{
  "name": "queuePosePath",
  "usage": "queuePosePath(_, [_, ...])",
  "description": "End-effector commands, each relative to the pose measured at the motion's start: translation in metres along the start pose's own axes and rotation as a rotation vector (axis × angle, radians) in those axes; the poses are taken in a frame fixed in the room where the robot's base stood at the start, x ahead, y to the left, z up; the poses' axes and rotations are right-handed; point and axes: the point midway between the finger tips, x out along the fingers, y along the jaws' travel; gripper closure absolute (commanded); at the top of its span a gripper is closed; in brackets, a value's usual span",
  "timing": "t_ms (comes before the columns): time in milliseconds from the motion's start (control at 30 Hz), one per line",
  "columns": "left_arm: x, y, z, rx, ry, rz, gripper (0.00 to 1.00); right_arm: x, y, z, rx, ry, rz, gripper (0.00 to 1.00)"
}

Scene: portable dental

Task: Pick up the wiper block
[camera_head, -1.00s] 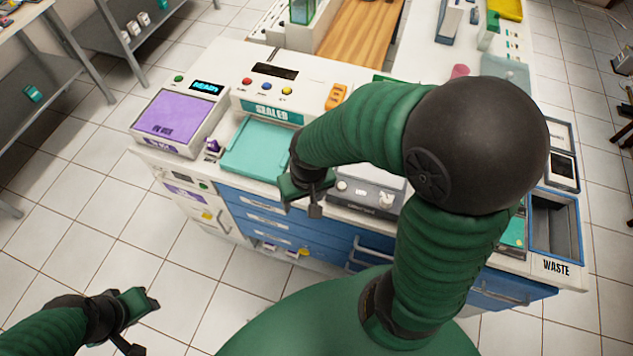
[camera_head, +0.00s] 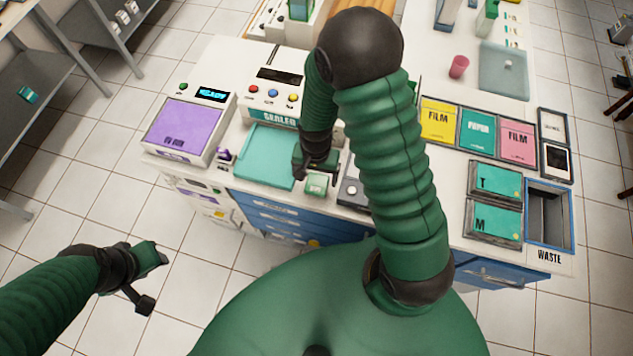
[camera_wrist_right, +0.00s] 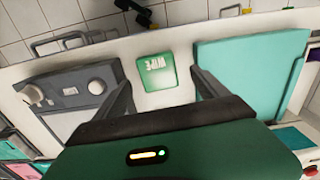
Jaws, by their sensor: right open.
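The wiper block (camera_head: 316,184) is a small green block on the white counter, between the teal tray and the grey device. In the right wrist view the block (camera_wrist_right: 156,72) shows the word WIPE and lies between and just beyond my two finger tips, with counter visible on both sides. My right gripper (camera_head: 318,166) is open and empty, close to the block on its far side in the head view. I cannot tell its exact height above the counter. My left gripper (camera_head: 151,284) is open and empty, over the floor at lower left.
The teal tray (camera_head: 262,156) lies left of the block and the grey device (camera_head: 350,194) right. The purple-topped box (camera_head: 183,124) and the sealer (camera_head: 272,92) stand at the left. Film and paper boxes (camera_head: 478,129) and the waste bin (camera_head: 549,215) are at the right.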

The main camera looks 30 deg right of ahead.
Motion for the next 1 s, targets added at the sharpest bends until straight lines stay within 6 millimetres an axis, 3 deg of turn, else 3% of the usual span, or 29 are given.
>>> queuePosePath(200, [-0.007, 0.0, -0.002, 0.0, 0.0, 0.0, 0.64, 0.032, 0.001, -0.004, 0.0, -0.002, 0.001, 0.16])
queuePosePath(433, [-0.006, 0.0, -0.001, 0.0, 0.0, 0.0, 0.64, 0.035, 0.001, -0.004, 0.0, 0.0, 0.0, 0.16])
queuePosePath(900, [-0.006, 0.0, -0.002, 0.0, 0.0, 0.0, 0.64, 0.034, 0.001, -0.004, 0.0, 0.0, 0.0, 0.78])
queuePosePath(1000, [-0.006, 0.0, -0.002, 0.0, 0.0, 0.0, 0.64, 0.034, 0.001, -0.004, 0.0, 0.0, 0.0, 0.85])
